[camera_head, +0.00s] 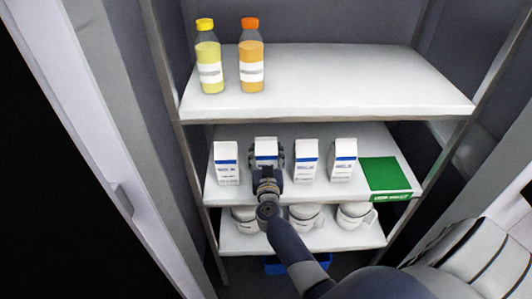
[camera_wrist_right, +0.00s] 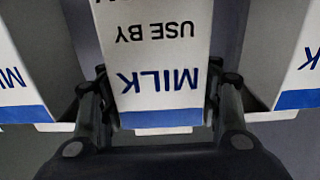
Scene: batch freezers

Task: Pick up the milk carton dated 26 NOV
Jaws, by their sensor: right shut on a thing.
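Several white milk cartons with blue bands stand in a row on the middle shelf (camera_head: 300,189). My right gripper (camera_head: 267,160) is at the second carton from the left (camera_head: 265,145) and shut on it. In the right wrist view this carton (camera_wrist_right: 155,60) sits between the two fingers of the gripper (camera_wrist_right: 158,95). The leftmost carton (camera_head: 226,162) and the third carton (camera_head: 306,160) stand on either side, with the rightmost carton (camera_head: 343,160) beyond. Their dates are too small to read. My left gripper is not in view.
A yellow bottle (camera_head: 208,60) and an orange bottle (camera_head: 251,60) stand on the top shelf (camera_head: 350,85). Neighbouring cartons are close on both sides.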

